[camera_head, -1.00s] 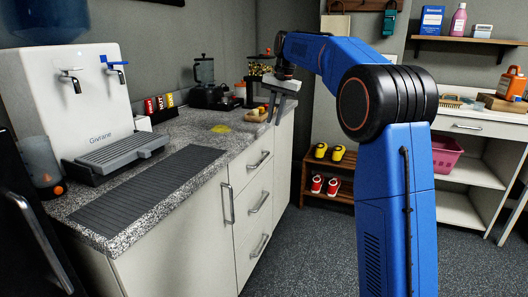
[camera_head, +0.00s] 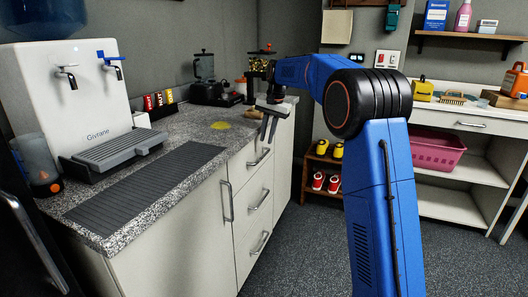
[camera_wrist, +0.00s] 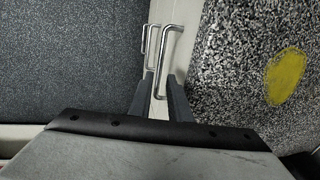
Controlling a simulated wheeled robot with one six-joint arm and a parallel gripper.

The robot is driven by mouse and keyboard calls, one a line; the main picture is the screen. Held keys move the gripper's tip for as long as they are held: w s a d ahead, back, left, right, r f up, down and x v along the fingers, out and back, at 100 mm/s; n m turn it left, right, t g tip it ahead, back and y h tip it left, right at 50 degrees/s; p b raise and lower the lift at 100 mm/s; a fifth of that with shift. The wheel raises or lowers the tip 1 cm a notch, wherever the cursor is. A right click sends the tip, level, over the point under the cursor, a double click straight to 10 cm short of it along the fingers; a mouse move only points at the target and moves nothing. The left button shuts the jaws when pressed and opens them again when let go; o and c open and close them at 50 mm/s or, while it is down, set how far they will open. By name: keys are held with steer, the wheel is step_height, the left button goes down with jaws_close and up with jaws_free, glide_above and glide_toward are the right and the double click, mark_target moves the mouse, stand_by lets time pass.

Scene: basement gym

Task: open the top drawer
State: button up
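The top drawer (camera_head: 240,168) is the uppermost drawer in the cream cabinet under the speckled counter, and it looks shut. Its bar handle (camera_head: 259,157) is silver. My gripper (camera_head: 268,138) points down in front of the counter edge, just above that handle. In the wrist view my gripper (camera_wrist: 160,75) has its two dark fingers apart, with nothing clamped. The nearest silver handle (camera_wrist: 165,55) shows there, its lower end appearing in line with the gap between the fingers. I cannot tell whether the fingers are level with it or touching it.
The speckled counter (camera_head: 115,228) carries a water dispenser (camera_head: 85,100), a blender (camera_head: 205,75) and a yellow spot (camera_head: 220,125). Lower drawers and a tall door handle (camera_head: 228,203) are below it. A shoe rack (camera_head: 318,158) stands behind. The dark floor (camera_head: 300,260) in front is clear.

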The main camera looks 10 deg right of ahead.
mark_target(263, 156)
steer(key=shift+w+a+f, duration=0.15)
steer(key=shift+a+f, duration=0.05)
steer(key=shift+f, duration=0.95)
steer(key=shift+w+a+f, duration=0.1)
steer(key=shift+a+f, duration=0.1)
steer(key=shift+f, duration=1)
steer(key=shift+w+a+f, duration=0.15)
steer(key=shift+a+f, duration=0.05)
steer(key=shift+f, duration=0.95)
jaws_close()
